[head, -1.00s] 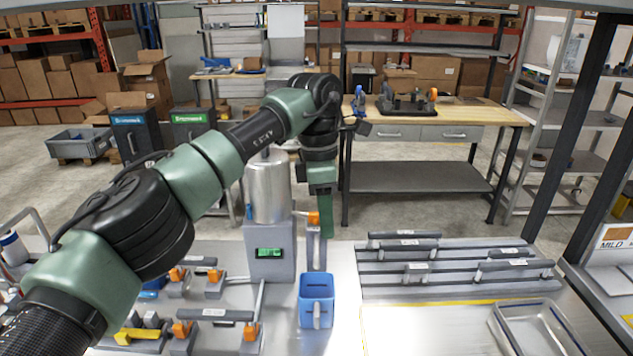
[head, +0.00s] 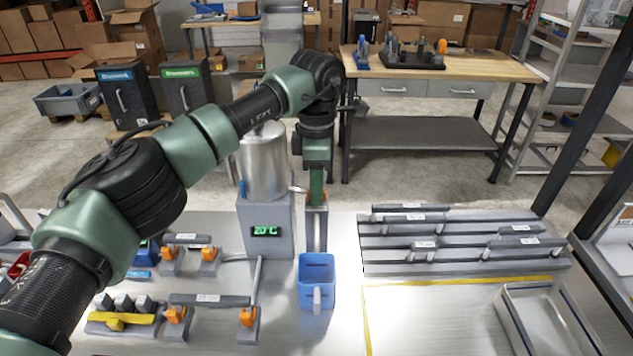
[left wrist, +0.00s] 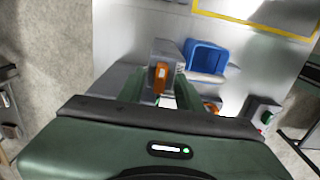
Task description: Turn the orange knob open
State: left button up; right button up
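An orange knob (head: 324,197) sits on top of a grey post (head: 316,232) beside the dispenser with its metal tank (head: 263,165). My left gripper (head: 317,199) points down at the knob and hides most of it in the head view. In the left wrist view the orange knob (left wrist: 160,77) shows between the two green fingers of my left gripper (left wrist: 158,88), which stand apart with gaps beside it. A blue jug (head: 316,283) stands in front of the post, and it also shows in the left wrist view (left wrist: 207,57). My right gripper is not in view.
The dispenser's display (head: 265,231) reads 20°C in green. Racks with orange clips (head: 175,315) stand at the left. A grey slotted rack (head: 460,240) and an empty tray (head: 545,320) are at the right. The yellow-outlined area (head: 430,320) is bare.

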pick_arm(q)
jog(key=shift+f, duration=0.2)
grip_shut()
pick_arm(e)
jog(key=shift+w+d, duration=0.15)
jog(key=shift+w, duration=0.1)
